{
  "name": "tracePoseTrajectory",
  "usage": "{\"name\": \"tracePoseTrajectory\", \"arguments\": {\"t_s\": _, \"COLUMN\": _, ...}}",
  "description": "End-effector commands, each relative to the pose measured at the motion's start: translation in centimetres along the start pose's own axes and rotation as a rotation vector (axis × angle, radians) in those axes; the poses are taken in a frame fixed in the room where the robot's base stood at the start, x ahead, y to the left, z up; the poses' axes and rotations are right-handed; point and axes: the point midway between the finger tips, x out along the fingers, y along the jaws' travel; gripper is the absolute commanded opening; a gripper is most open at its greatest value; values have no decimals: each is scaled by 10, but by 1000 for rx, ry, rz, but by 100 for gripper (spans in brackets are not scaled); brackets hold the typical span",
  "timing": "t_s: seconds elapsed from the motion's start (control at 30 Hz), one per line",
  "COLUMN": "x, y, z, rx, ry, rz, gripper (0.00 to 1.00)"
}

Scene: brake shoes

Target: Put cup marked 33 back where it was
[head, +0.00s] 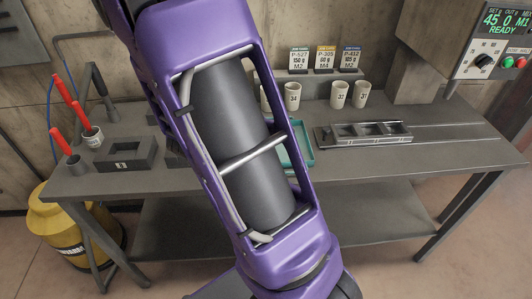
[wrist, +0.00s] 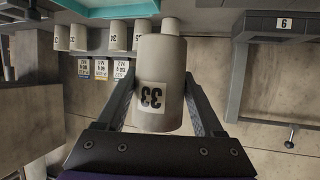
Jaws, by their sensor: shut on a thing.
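The cup marked 33 (wrist: 155,118) is pale grey, with its label upside down in the wrist view. My gripper (wrist: 160,72) is shut on it, one finger on each side. My purple arm hides both in the head view. Cup 34 (head: 292,97), cup 32 (head: 339,95) and cup 31 (head: 361,94) stand at the back of the bench. Another cup (head: 265,98) shows partly beside my arm. In the wrist view, a further pale cup (wrist: 171,25) shows just beyond cup 33; its mark is hidden.
A teal tray (head: 307,157) lies partly behind my arm. A metal rail fixture (head: 365,140) sits right of it, and a control box (head: 490,50) reads READY. Red-handled tools (head: 62,88) and a dark block (head: 125,153) stand at the left. The bench front right is clear.

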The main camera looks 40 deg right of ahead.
Motion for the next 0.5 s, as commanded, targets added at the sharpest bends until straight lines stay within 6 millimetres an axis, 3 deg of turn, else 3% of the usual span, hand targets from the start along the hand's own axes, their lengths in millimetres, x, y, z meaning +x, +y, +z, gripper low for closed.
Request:
{"name": "tracePoseTrajectory", "arguments": {"t_s": 0.1, "x": 30, "y": 51, "z": -4, "rx": 73, "ry": 11, "rz": 182, "gripper": 6}}
{"name": "tracePoseTrajectory", "arguments": {"t_s": 0.2, "x": 43, "y": 83, "z": -7, "rx": 121, "ry": 22, "rz": 293, "gripper": 6}}
{"name": "tracePoseTrajectory", "arguments": {"t_s": 0.33, "x": 51, "y": 106, "z": -6, "rx": 157, "ry": 32, "rz": 373, "gripper": 6}}
{"name": "tracePoseTrajectory", "arguments": {"t_s": 0.5, "x": 65, "y": 113, "z": 22, "rx": 162, "ry": 33, "rz": 393, "gripper": 6}}
